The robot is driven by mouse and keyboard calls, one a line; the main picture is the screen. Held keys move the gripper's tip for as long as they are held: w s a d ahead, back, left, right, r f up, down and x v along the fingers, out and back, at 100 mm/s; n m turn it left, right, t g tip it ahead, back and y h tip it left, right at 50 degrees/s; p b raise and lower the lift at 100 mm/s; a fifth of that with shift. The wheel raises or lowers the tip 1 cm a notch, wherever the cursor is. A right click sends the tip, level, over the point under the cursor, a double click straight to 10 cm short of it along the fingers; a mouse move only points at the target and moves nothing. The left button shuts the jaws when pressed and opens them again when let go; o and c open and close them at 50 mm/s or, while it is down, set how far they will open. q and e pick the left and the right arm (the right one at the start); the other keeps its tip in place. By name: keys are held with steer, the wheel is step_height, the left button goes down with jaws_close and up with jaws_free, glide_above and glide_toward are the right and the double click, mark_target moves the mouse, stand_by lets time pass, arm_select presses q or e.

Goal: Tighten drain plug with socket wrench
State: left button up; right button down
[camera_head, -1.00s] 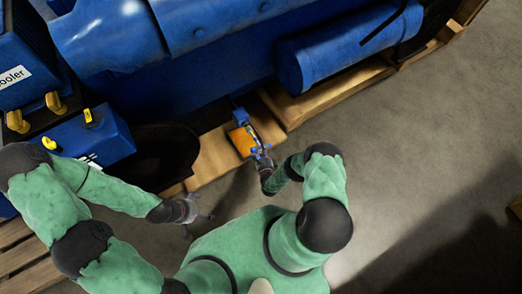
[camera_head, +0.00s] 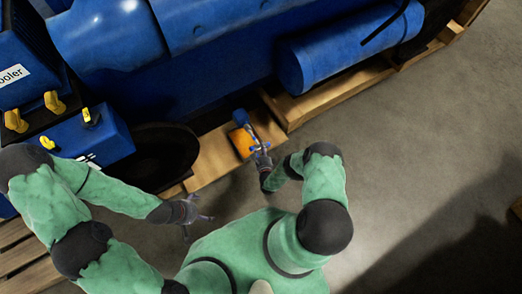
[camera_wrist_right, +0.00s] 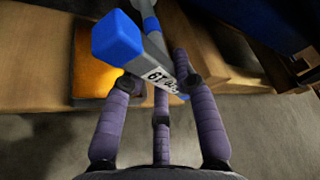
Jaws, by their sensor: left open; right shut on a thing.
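The socket wrench (camera_wrist_right: 154,60) is grey with a blue block-shaped end (camera_wrist_right: 118,38) and a number marking on its side. In the head view the wrench (camera_head: 252,133) extends from my right gripper (camera_head: 262,152) toward the engine. My right gripper (camera_wrist_right: 160,88) is shut on the wrench, with its purple-grey fingers around the handle. My left gripper (camera_head: 199,226) is open and empty, lower left of the right one. The drain plug cannot be made out in either view.
The large blue engine (camera_head: 200,90) fills the top of the head view, on a wooden pallet (camera_head: 215,160). An orange object (camera_head: 241,143) lies beside the wrench. A dark round pan (camera_head: 165,150) is to the left. Grey floor (camera_head: 420,170) is clear at right.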

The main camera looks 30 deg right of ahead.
steer(key=shift+w+d+r+m, duration=0.1)
steer(key=shift+w+r+m, duration=0.1)
steer(key=shift+m, duration=0.3)
steer(key=shift+m+g+y+p, duration=0.4)
steer(key=shift+m+y, duration=0.3)
steer(key=shift+m, duration=0.1)
steer(key=shift+d+m+g+y, duration=0.1)
steer(key=shift+m+g+y, duration=0.2)
steer(key=shift+m+y, duration=0.55)
steer(key=shift+m+y+b, duration=0.25)
steer(key=shift+m+b, duration=0.25)
steer(key=shift+m, duration=0.55)
steer(key=shift+m+y+b, duration=0.45)
steer(key=shift+m+y, duration=0.05)
steer(key=shift+m, duration=0.1)
steer(key=shift+w+d+f+m+y+b, duration=0.1)
steer(key=shift+m+y+b, duration=0.6)
steer(key=shift+m+b, duration=0.3)
steer(key=m+y+b, duration=0.2)
steer(key=b, duration=0.1)
steer(key=shift+m+b, duration=0.35)
steer(key=shift+m, duration=0.05)
steer(key=shift+r+p, duration=0.2)
steer(key=shift+p, duration=0.1)
steer(key=c, duration=1.7)
jaws_free()
steer(key=shift+c, duration=0.2)
jaws_close()
